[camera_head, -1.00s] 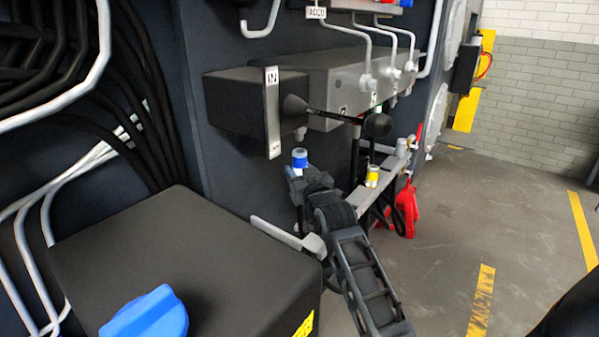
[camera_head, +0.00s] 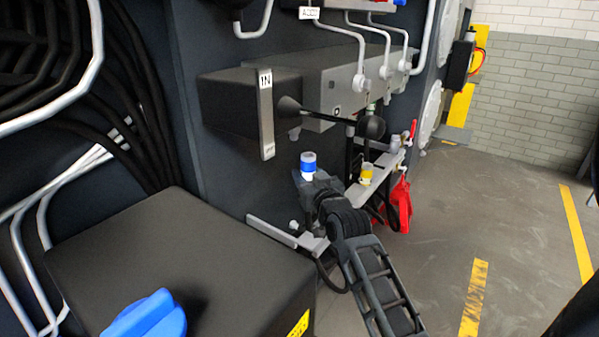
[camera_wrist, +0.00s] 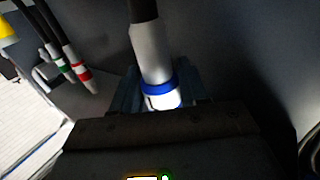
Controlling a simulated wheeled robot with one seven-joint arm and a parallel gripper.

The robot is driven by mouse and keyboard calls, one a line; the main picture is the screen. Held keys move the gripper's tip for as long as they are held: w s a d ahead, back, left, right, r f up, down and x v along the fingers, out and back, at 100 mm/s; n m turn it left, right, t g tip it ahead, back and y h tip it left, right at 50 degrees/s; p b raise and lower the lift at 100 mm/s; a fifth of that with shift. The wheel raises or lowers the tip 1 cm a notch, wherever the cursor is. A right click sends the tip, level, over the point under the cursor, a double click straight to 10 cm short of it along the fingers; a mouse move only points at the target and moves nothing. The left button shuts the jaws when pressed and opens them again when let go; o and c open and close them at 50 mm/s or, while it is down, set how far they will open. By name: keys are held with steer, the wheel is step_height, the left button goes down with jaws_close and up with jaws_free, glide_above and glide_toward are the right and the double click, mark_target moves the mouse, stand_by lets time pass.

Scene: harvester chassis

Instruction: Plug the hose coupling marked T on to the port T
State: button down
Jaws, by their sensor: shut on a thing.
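My gripper (camera_head: 307,180) is shut on a white hose coupling with a blue ring (camera_head: 308,161). It holds the coupling upright below the dark grey valve block (camera_head: 322,85), clear of it. In the wrist view the coupling (camera_wrist: 153,58) sits between my fingers, with a black hose at its far end. A dark mark near its blue ring is partly cut off, and I cannot read a T. A small fitting (camera_head: 294,133) shows under the block. No port label T can be read, so I cannot tell which port is T.
A lever with a black knob (camera_head: 371,126) juts out in front of the block. A yellow-ringed coupling (camera_head: 367,174) stands on a grey rail to the right. Green-ringed (camera_wrist: 57,60) and red-ringed (camera_wrist: 78,68) couplings show in the wrist view. A black box (camera_head: 170,255) fills the lower left.

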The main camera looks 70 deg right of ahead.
steer(key=s+a+r, duration=0.1)
steer(key=s+a, duration=0.2)
steer(key=s, duration=0.9)
steer(key=shift+r+b, duration=0.3)
steer(key=shift+b, duration=0.1)
steer(key=shift+d, duration=0.1)
steer(key=s+d, duration=0.3)
steer(key=d, duration=1.2)
steer(key=shift+s+d, duration=0.25)
steer(key=shift+s, duration=0.1)
steer(key=shift+f, duration=0.1)
